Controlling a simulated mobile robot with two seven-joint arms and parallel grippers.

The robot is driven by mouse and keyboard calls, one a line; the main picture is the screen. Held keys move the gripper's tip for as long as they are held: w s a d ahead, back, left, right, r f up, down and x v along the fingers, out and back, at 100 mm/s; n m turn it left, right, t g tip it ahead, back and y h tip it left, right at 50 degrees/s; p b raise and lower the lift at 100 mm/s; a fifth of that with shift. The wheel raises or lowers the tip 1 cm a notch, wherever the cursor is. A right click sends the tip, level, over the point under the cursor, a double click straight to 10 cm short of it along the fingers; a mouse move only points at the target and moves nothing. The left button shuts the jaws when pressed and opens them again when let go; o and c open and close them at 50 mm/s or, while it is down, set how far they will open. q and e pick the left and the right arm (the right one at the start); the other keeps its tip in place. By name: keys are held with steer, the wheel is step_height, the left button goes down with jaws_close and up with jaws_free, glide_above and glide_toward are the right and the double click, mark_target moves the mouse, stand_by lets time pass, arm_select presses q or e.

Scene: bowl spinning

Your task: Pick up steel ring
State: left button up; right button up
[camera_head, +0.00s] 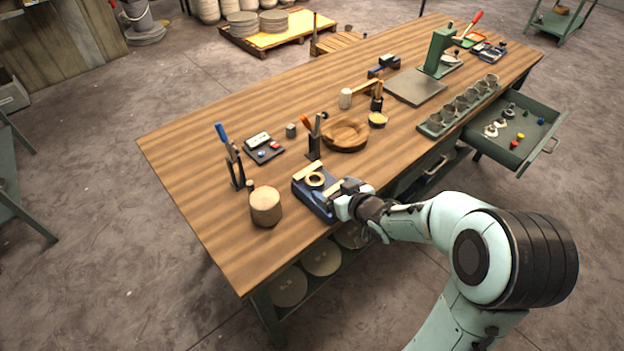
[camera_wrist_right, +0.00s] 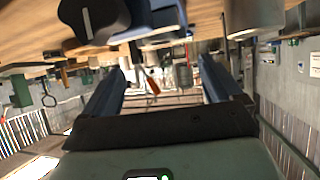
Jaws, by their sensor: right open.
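I cannot make out a clear steel ring. A thin dark ring shape (camera_wrist_right: 49,100) shows at the left there. My left gripper is out of view.
On the wooden table (camera_head: 215,120) are a wood block (camera_head: 265,206), a tool stand (camera_head: 237,172), a wooden bowl (camera_head: 345,134) and a green press (camera_head: 438,54). An open green drawer (camera_head: 541,128) holds small parts.

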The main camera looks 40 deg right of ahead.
mark_target(313, 178)
steer(key=x, duration=0.2)
steer(key=b+x, duration=0.1)
steer(key=x, duration=0.1)
steer(key=shift+s+f, duration=0.2)
steer(key=shift+f, duration=0.1)
steer(key=shift+w+f+b, duration=0.2)
steer(key=shift+w+b, duration=0.1)
steer(key=shift+w, duration=0.3)
steer(key=b+x, duration=0.1)
steer(key=x, duration=0.2)
steer(key=shift+w, duration=0.25)
steer(key=shift+w+d+f+b, duration=0.1)
steer(key=shift+w+f+b, duration=0.1)
steer(key=shift+w+b, duration=0.3)
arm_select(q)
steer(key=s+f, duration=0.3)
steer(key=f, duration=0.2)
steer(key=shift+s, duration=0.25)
arm_select(e)
steer(key=shift+w+r, duration=0.1)
steer(key=c, duration=1.4)
